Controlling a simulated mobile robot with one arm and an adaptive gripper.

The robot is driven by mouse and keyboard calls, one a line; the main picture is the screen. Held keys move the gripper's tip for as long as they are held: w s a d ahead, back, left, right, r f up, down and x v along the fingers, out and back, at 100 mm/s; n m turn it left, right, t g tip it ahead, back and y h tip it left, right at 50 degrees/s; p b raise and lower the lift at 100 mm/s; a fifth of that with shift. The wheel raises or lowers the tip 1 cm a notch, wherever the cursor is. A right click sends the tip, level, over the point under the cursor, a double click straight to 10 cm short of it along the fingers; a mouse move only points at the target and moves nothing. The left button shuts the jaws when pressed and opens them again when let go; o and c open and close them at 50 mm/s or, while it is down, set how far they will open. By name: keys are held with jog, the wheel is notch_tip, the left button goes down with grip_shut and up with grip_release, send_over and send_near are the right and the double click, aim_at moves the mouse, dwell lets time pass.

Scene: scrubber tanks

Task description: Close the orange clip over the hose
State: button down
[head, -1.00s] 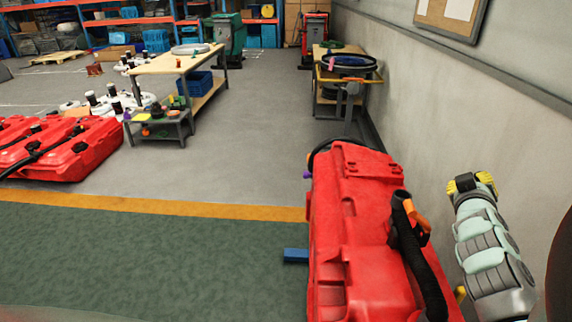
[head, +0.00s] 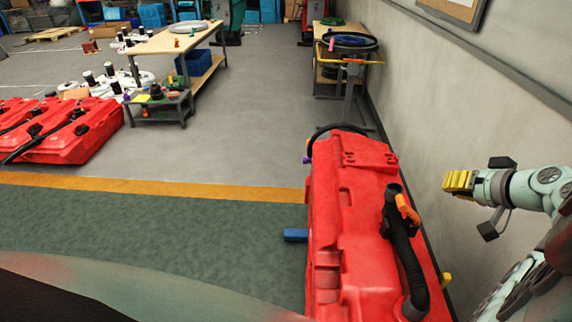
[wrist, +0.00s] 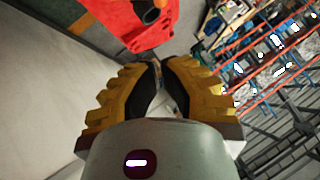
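The orange clip (head: 407,208) is on the upper right side of the red tank (head: 345,225), beside the top end of the black hose (head: 409,265). The clip looks tilted up and off to the hose's right, not lying over it. My gripper (head: 446,182) is in the air right of the tank, near the wall, apart from clip and hose. In the wrist view, the yellow fingers of my gripper (wrist: 157,68) come together at the tips with nothing held. The tank (wrist: 125,18) shows at the top there; the clip is not clearly visible.
The grey wall (head: 480,115) runs close along the right. A yellow-railed cart (head: 345,60) stands beyond the tank by the wall. Workbenches (head: 170,42) and more red tanks (head: 75,130) are at the left.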

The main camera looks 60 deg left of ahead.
jog(key=p, duration=0.3)
send_over(408, 211)
jog(key=w, duration=0.3)
notch_tip(408, 211, down, 5)
jog(key=shift+s+d+f+p, duration=0.1)
jog(key=shift+s+p, duration=0.2)
jog(key=shift+p, duration=0.25)
jog(key=shift+s+a+f+p, duration=0.15)
jog(key=shift+s+f+p, duration=0.1)
jog(key=shift+f, duration=0.3)
jog(key=shift+s+a+f+p, duration=0.15)
jog(key=shift+f+p, duration=0.05)
jog(key=shift+f, duration=0.35)
jog(key=shift+s+a+f+p, duration=0.15)
jog(key=shift+s+f+p, duration=0.1)
jog(key=shift+f, duration=0.3)
jog(key=shift+s+f+b, duration=0.1)
jog(key=shift+f+b, duration=0.15)
jog(key=shift+b, duration=0.65)
jog(key=shift+s+a+n+t+h+b, duration=0.2)
jog(key=shift+n+t+h+b, duration=0.15)
jog(key=shift+b, duration=0.85)
